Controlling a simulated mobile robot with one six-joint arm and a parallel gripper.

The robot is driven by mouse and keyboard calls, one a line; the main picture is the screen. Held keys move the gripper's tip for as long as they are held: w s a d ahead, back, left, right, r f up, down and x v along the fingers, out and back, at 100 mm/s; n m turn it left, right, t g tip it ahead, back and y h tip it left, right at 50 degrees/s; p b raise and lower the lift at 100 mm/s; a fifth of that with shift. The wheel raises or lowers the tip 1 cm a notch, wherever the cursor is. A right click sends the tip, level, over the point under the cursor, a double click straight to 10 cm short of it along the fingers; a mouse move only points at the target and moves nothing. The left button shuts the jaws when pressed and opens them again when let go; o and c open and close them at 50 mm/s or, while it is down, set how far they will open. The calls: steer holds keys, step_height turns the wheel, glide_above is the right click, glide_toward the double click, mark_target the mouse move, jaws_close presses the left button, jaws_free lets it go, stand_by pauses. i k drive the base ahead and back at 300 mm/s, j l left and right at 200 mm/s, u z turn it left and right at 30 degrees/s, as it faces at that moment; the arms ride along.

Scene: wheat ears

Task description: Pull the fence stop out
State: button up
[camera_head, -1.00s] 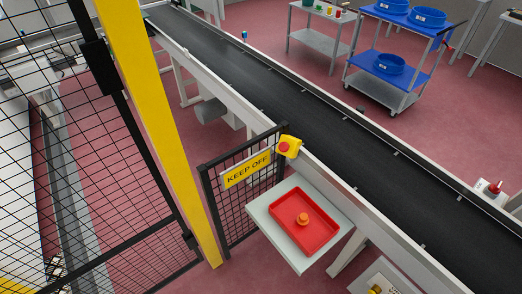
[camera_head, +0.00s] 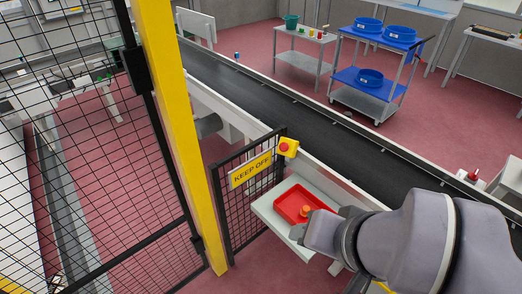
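The fence stop, a yellow box with a red button (camera_head: 288,148), sits at the top right corner of the small black mesh fence panel with the yellow KEEP OFF sign (camera_head: 251,169). It is unobstructed, but whether its button is pressed in or out is too small to tell. My arm's grey links reach in from the lower right, with the arm below and to the right of the fence stop and apart from it. No gripper fingers can be made out.
A red tray (camera_head: 281,208) with an orange knob-like object (camera_head: 305,211) lies on a light shelf below the stop, partly behind my arm. A yellow post (camera_head: 178,130) and tall mesh fence stand left. The black conveyor (camera_head: 330,132) runs behind. Another red button (camera_head: 473,175) is at right.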

mark_target(284, 147)
steer(key=i+j+z, duration=0.1)
steer(key=i+z, duration=0.3)
steer(key=i, duration=0.5)
